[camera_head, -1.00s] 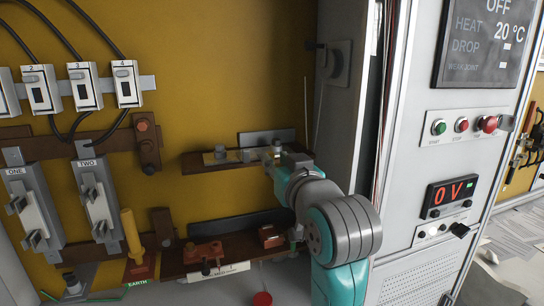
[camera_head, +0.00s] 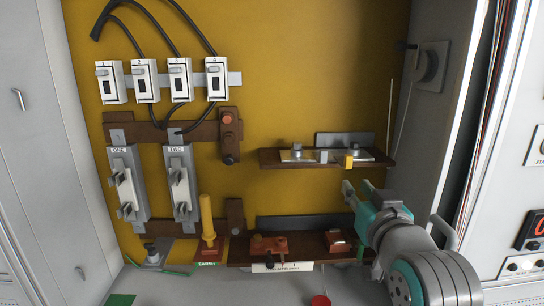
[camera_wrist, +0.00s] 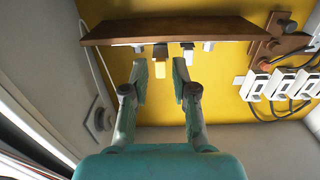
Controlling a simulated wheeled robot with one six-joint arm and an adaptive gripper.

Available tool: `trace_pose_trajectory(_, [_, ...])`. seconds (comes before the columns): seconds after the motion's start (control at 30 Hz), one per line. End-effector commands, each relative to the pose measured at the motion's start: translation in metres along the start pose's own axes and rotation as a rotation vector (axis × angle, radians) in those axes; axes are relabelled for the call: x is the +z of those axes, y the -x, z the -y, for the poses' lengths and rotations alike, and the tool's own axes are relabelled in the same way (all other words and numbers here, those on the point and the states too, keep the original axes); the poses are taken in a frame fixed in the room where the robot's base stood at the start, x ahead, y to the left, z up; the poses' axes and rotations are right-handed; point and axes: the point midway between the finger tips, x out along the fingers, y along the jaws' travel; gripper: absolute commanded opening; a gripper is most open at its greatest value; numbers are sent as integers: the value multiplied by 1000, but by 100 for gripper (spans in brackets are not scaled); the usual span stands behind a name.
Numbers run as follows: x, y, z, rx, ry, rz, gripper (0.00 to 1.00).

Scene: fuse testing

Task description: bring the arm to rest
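My gripper (camera_head: 356,188) is at the right of the head view, at the end of my teal and grey arm. It is below the front edge of the upper brown shelf (camera_head: 270,160) and apart from it. In the wrist view my gripper (camera_wrist: 159,68) has its two fingers spread with nothing held between them. The shelf also shows in the wrist view (camera_wrist: 200,30), beyond the fingertips. A small yellow block (camera_head: 347,161) sits at the shelf's front, just above the gripper in the head view.
A lower brown shelf (camera_head: 240,250) bears a red-brown block (camera_head: 268,246). A yellow-handled earth piece (camera_head: 207,220) stands left of it. Fuse holders ONE (camera_head: 127,185) and TWO (camera_head: 180,185) hang on the yellow panel. A grey side wall (camera_head: 440,110) bounds the right.

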Motion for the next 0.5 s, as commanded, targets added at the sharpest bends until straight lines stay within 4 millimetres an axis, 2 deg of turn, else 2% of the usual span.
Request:
trace_pose_trajectory(0.03, [21, 0, 0, 0, 0, 16, 27])
trace_pose_trajectory(0.1, [46, 1, 0, 0, 0, 24, 27])
trace_pose_trajectory(0.27, [99, 9, 0, 0, 0, 43, 27])
trace_pose_trajectory(0.5, [176, 34, 0, 0, 0, 72, 27])
